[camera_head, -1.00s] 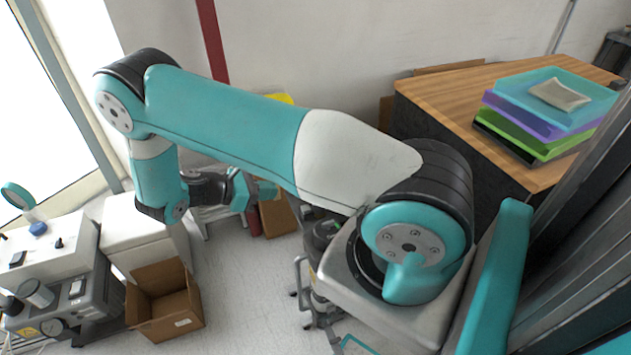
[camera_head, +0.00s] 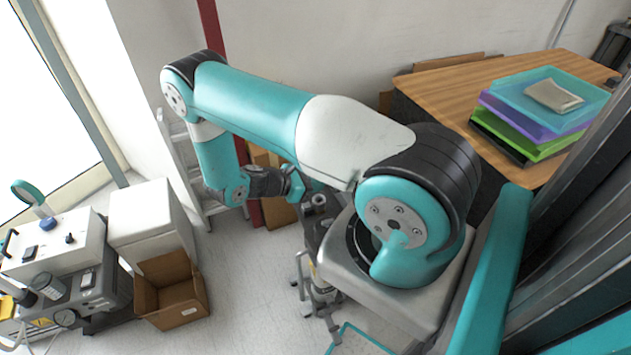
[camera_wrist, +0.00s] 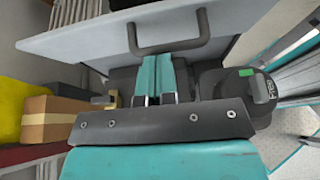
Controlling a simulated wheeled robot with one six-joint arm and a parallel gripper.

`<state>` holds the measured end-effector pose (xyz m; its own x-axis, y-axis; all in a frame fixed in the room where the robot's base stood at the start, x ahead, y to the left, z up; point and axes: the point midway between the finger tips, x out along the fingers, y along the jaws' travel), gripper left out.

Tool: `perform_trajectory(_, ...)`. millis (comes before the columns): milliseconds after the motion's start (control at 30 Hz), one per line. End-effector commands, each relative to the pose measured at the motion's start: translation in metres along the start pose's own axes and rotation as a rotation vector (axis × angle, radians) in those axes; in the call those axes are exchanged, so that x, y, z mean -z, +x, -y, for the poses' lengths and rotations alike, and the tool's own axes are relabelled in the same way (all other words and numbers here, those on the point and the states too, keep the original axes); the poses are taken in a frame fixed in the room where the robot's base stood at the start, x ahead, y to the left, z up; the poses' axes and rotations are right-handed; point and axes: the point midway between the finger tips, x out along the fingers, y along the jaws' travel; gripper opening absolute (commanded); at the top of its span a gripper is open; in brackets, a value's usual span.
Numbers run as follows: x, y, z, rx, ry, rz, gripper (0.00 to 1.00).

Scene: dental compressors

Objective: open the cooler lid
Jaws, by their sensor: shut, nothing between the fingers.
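A white box with a flat top, which looks like the cooler (camera_head: 146,215), stands on the floor at the left of the head view. Its top looks closed. My gripper (camera_head: 304,185) is in the middle of the head view, well to the right of the white box and apart from it. In the wrist view, my gripper (camera_wrist: 164,62) shows two teal fingers side by side, shut and empty. The white box cannot be made out for sure in the wrist view.
An open cardboard box (camera_head: 170,297) stands in front of the white box. Dental compressor equipment (camera_head: 65,285) is at the lower left. A grey panel with a dark handle (camera_wrist: 168,48) lies beyond my fingers. A wooden desk (camera_head: 445,88) holds stacked trays. Floor between is clear.

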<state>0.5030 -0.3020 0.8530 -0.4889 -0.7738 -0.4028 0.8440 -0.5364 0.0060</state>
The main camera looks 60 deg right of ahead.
Motion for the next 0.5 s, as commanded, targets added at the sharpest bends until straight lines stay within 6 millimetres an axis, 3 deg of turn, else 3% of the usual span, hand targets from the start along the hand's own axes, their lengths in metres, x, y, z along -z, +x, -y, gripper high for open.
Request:
perform_trajectory(167, 0.000, 0.000, 0.000, 0.000, 0.000, 0.000, 0.00)
perform_trajectory(500, -0.021, 0.008, 0.000, 0.002, 0.000, -0.105, 0.00)
